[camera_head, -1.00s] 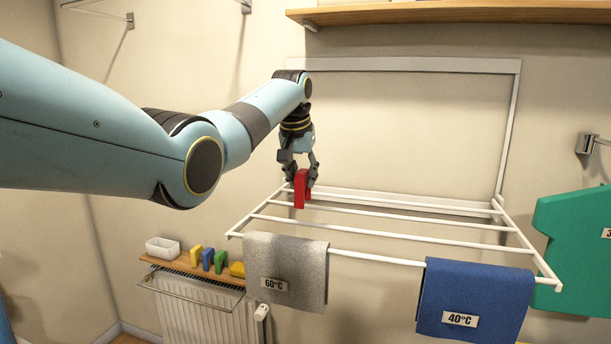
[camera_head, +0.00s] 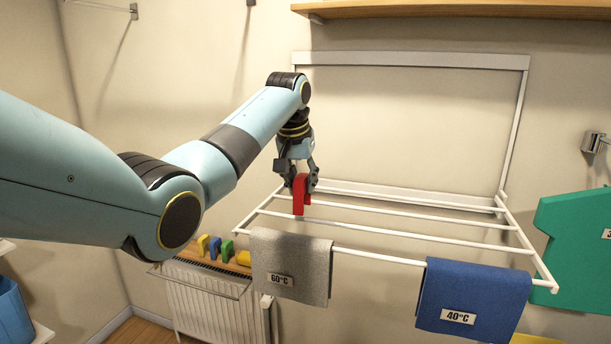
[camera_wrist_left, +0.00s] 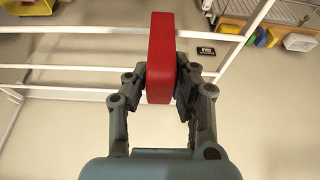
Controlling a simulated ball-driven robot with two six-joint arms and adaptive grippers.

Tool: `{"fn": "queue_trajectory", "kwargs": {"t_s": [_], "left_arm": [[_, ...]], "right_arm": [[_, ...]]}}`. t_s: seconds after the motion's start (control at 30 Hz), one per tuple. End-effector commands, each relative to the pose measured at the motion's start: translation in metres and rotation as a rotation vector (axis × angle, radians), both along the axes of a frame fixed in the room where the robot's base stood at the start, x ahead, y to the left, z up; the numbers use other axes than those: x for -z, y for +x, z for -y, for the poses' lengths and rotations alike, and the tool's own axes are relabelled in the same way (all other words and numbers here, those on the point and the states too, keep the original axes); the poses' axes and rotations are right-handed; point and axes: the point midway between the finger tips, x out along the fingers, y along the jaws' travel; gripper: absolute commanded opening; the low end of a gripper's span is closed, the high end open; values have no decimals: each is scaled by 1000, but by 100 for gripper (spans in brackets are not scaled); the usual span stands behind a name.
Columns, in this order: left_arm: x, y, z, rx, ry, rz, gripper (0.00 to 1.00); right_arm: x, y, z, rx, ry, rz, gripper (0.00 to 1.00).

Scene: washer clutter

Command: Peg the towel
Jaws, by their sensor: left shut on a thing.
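My left gripper (camera_head: 300,185) is shut on a red peg (camera_head: 299,196), above the back left part of the white drying rack (camera_head: 395,230). In the left wrist view the red peg (camera_wrist_left: 160,58) is between both fingers (camera_wrist_left: 161,85). A grey towel (camera_head: 305,255) labelled 60°C hangs over the rack's front bar at the left. A blue towel (camera_head: 480,290) labelled 40°C hangs over the same bar at the right. Both are apart from the held peg. My right gripper is not in view.
A radiator (camera_head: 205,305) stands below left, with yellow, blue and green pegs (camera_head: 214,245) on the shelf above it. A green garment (camera_head: 575,245) hangs at the right. A wooden shelf (camera_head: 430,10) is above. A blue bin (camera_head: 12,310) is at lower left.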

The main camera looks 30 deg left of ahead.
Motion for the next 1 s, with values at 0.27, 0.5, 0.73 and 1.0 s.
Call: {"fn": "queue_trajectory", "kwargs": {"t_s": [0.27,0.5,0.73,1.0], "left_arm": [[0,-25,5,1,1,1,4],[0,-45,10,1,1,1,4],[0,-65,15,1,1,0,4],[17,-72,17,1,0,-2,4]], "right_arm": [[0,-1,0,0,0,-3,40],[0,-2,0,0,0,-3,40],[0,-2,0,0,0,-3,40],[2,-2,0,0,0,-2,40]]}}
